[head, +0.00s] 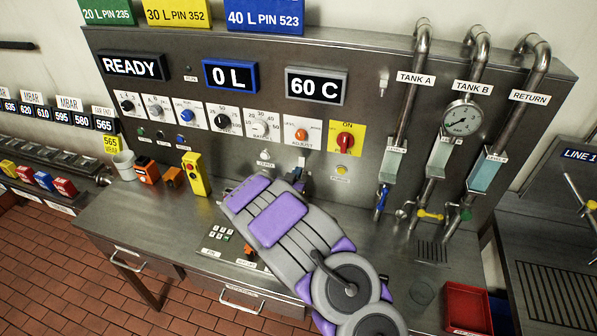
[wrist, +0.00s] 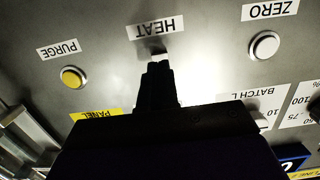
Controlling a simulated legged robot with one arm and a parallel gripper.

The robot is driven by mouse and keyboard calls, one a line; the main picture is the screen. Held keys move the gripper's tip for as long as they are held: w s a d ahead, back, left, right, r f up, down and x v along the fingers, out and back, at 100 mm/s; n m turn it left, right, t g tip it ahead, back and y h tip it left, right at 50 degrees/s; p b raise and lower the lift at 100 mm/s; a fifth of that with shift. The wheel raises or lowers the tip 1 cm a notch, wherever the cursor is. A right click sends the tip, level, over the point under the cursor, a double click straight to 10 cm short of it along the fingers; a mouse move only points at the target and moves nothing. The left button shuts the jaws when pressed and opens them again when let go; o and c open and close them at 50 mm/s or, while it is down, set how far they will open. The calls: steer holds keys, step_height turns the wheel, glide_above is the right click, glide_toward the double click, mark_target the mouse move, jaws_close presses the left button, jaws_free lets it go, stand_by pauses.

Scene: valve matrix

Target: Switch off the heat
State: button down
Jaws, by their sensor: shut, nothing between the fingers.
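In the wrist view, which is upside down, the HEAT label (wrist: 156,28) is on the steel panel with a small metal switch (wrist: 152,53) beside it. My gripper (wrist: 158,68) is dark and shut, with nothing between its fingers. Its tips are right by the switch and cover part of it; I cannot tell if they touch. In the head view my purple and grey arm reaches to the panel and hides most of my gripper and the switch. The switch's position cannot be made out.
A white ZERO button (wrist: 265,45) and a yellow PURGE button (wrist: 73,77) flank the switch. Above, a red knob (head: 345,141) sits on a yellow ON plate. Displays read READY (head: 134,66), 0 L (head: 230,76) and 60 C (head: 315,86). Pipes with valves (head: 430,214) stand right.

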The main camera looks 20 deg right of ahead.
mark_target(302, 162)
steer(key=shift+x, duration=1.1)
